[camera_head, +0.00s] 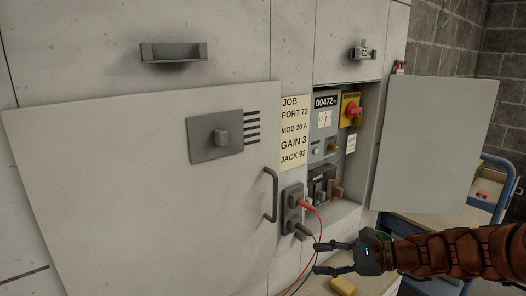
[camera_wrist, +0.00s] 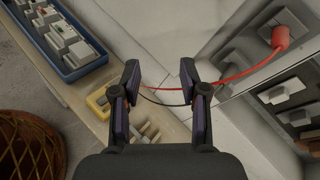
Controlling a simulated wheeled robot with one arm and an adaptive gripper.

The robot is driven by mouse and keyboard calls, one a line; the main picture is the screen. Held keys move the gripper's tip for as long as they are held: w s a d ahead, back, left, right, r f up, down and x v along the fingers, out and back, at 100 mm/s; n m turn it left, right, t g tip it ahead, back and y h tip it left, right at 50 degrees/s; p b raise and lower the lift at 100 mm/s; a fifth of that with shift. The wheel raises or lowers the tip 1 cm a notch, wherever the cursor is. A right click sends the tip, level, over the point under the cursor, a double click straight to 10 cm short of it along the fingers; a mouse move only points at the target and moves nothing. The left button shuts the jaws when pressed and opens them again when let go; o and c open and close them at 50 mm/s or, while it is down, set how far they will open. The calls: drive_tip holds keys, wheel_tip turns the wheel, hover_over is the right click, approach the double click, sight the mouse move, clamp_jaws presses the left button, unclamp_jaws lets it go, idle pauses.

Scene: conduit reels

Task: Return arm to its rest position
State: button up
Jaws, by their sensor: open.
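My gripper (camera_head: 318,258) is at the end of my brown-sleeved arm, which reaches in from the right in the head view. Its two fingers point left and stand apart, with nothing held between them. In the wrist view my gripper (camera_wrist: 160,73) is open too, and the red and black leads pass beyond the fingers. The red lead's plug (camera_head: 306,207) sits in a grey socket plate (camera_head: 292,210) on the cabinet, up and left of my gripper; it also shows in the wrist view (camera_wrist: 280,38). I cannot tell whether the leads touch the fingers.
A large door (camera_head: 120,190) with a handle (camera_head: 270,194) fills the left. An open door (camera_head: 433,145) stands right of a recess with a meter (camera_head: 325,125) and red switch (camera_head: 353,110). A yellow block (camera_head: 343,286) lies below my gripper. A blue tray (camera_wrist: 50,45) is at upper left.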

drive_tip(key=s+a+f+n+g+h, duration=0.2)
drive_tip(key=s+a+n+g+h, duration=0.15)
drive_tip(key=s, duration=0.45)
drive_tip(key=s+a+f+n+g+h, duration=0.25)
drive_tip(key=s+a+n, duration=0.2)
drive_tip(key=s, duration=0.35)
drive_tip(key=s+d+f+n+g+h, duration=0.25)
drive_tip(key=s+d+n+h, duration=0.6)
drive_tip(key=s+d, duration=0.55)
wheel_tip(320, 180, up, 19)
drive_tip(key=s+a+t+p, duration=0.1)
drive_tip(key=a+t+p, duration=0.1)
drive_tip(key=p, duration=1.5)
drive_tip(key=shift+y+p, duration=0.35)
drive_tip(key=shift+s+f, duration=0.1)
drive_tip(key=shift+f, duration=0.05)
